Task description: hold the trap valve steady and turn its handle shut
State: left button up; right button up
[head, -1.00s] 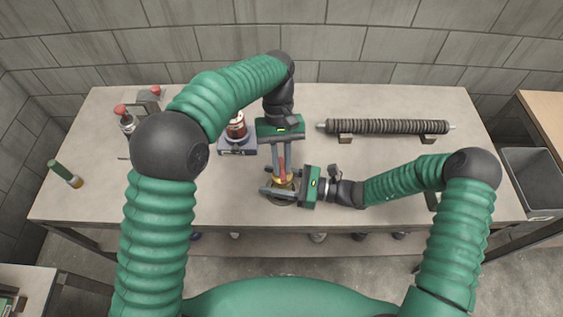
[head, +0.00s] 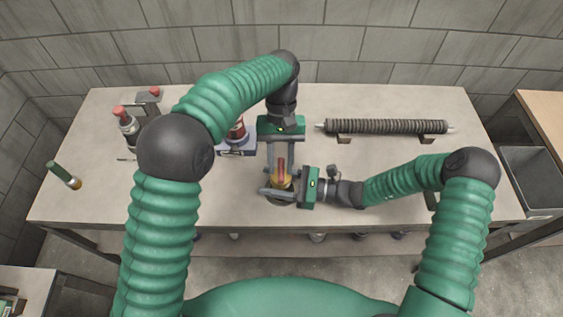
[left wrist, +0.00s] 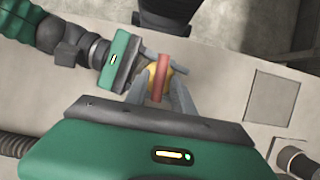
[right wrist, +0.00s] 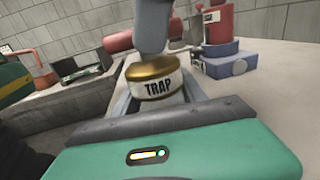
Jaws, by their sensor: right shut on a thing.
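The trap valve (head: 283,184) has a yellow brass body with a white label, which reads TRAP in the right wrist view (right wrist: 158,87). My right gripper (head: 273,192) is shut on this body from the right, near the bench's front edge. The valve's red handle (head: 281,168) lies over the body and points to the back of the bench; it also shows in the left wrist view (left wrist: 161,78). My left gripper (head: 283,172) comes from the back, open, with one finger on each side of the handle. Whether a finger touches the handle I cannot tell.
A ribbed rod (head: 385,127) lies on supports at the back right. A blue base with a red part (head: 237,132) stands just left of my left gripper. A green tube (head: 64,175) lies at the far left. The bench's front right is mostly clear.

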pick_arm(q)
jog(key=shift+o, duration=0.4)
jog(key=shift+s, duration=0.1)
pick_arm(e)
jog(key=shift+w, duration=0.1)
pick_arm(q)
jog(key=v, duration=0.7)
jog(key=shift+r, duration=0.15)
jog(key=shift+d, duration=0.1)
pick_arm(e)
jog(key=o, duration=1.6)
